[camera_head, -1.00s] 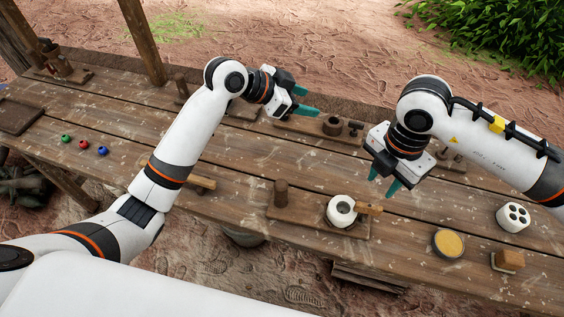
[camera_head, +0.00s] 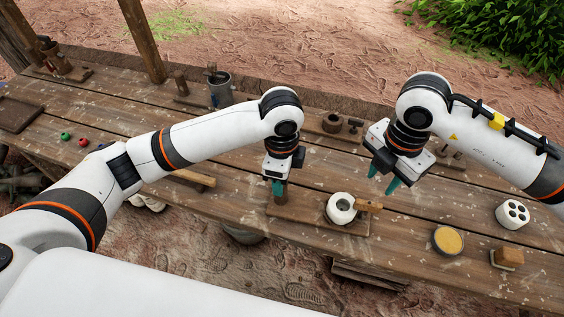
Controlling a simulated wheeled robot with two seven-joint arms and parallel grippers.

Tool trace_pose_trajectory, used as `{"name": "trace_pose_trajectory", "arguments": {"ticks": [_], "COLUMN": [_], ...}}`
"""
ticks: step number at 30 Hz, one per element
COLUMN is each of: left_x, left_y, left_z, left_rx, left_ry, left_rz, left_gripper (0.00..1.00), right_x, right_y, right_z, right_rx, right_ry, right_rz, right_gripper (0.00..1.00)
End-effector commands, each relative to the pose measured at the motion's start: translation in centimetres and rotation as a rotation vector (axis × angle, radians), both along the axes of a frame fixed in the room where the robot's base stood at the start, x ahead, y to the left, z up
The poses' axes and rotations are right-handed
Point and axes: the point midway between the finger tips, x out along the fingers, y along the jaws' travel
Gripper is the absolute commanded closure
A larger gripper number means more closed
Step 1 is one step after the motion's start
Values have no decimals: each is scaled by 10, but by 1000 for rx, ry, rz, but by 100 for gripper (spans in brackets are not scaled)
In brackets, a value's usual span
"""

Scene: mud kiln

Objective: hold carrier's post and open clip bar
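The carrier is a flat wooden board (camera_head: 302,216) on the table's front part. Its upright wooden post (camera_head: 281,197) stands at the board's left end. A white ring-shaped piece (camera_head: 340,207) sits at its right end, beside a light wooden clip bar (camera_head: 369,206). My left gripper (camera_head: 279,187) points down at the post's top, its teal fingers overlapping it and hiding part of it. I cannot tell whether they are closed on it. My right gripper (camera_head: 384,179) is open and empty, above and to the right of the clip bar, apart from it.
A yellow-filled round tin (camera_head: 447,241), a white block with dark holes (camera_head: 512,215) and a wooden-topped tool (camera_head: 508,258) lie at right. A metal bucket (camera_head: 220,90) and another wooden fixture (camera_head: 333,123) stand farther back. Small coloured balls (camera_head: 66,136) lie at left.

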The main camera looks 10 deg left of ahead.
Motion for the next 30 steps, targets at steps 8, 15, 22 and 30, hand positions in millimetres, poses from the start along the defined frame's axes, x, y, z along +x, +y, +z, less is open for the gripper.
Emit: {"name": "trace_pose_trajectory", "arguments": {"ticks": [8, 15, 22, 30], "left_x": [-1, 0, 0, 0], "left_y": [0, 0, 0, 0], "left_z": [-51, -70, -73, -72], "left_rx": [0, -2, -2, -2], "left_ry": [2, -2, -2, -2], "left_rz": [0, 0, -1, -1], "left_gripper": [46, 46, 46, 77], "right_x": [0, 0, 0, 0], "right_y": [0, 0, 0, 0], "right_z": [0, 0, 0, 0], "right_rx": [0, 0, 0, 0], "right_ry": [0, 0, 0, 0], "right_rz": [0, 0, 0, 0], "right_gripper": [64, 64, 64, 64]}}
